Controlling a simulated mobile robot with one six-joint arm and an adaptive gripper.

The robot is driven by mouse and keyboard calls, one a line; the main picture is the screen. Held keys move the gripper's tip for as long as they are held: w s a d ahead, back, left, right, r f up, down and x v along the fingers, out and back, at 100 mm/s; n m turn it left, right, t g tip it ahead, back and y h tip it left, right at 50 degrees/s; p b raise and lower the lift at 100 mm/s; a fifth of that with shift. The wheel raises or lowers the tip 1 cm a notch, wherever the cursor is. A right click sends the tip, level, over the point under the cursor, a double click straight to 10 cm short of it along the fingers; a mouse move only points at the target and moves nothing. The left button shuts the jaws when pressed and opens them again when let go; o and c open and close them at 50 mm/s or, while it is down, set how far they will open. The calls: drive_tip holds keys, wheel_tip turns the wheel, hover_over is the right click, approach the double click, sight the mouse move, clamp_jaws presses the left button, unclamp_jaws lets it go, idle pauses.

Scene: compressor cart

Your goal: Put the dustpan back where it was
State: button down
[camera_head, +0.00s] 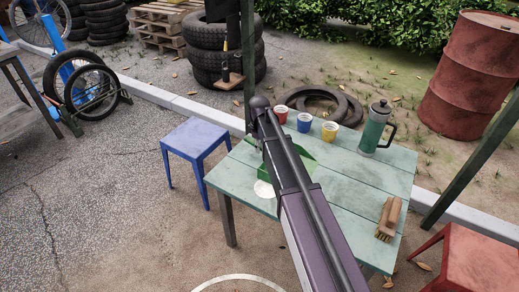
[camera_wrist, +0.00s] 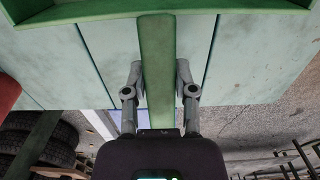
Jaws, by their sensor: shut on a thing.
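The green dustpan (camera_head: 303,161) is over the pale green plank table (camera_head: 373,177), partly hidden behind my arm in the head view. In the wrist view, its long handle (camera_wrist: 155,42) runs between the two fingers of my gripper (camera_wrist: 159,75), and the front of its pan edge shows at the top. My gripper is shut on the handle. The head view does not clearly show the fingers. I cannot tell whether the dustpan touches the tabletop.
On the table are red (camera_head: 282,114), blue (camera_head: 304,122) and yellow (camera_head: 329,131) cups, a green press pot (camera_head: 376,129), a brush (camera_head: 388,218) and a white round item (camera_head: 264,189). A blue stool (camera_head: 196,140) stands left; a red stool (camera_head: 477,262) stands right.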

drive_tip(key=shift+c, duration=2.1)
unclamp_jaws()
drive_tip(key=shift+r, duration=0.1)
wheel_tip(320, 180, up, 12)
drive_tip(key=p, duration=1.2)
drive_tip(key=shift+a, duration=0.15)
drive_tip(key=s+d+m, duration=0.5)
drive_tip(key=s, duration=0.7)
drive_tip(key=s+d+m, duration=0.5)
drive_tip(key=s+d, duration=0.1)
drive_tip(key=s, duration=0.6)
drive_tip(key=shift+m, duration=0.4)
drive_tip(key=shift+a, duration=0.1)
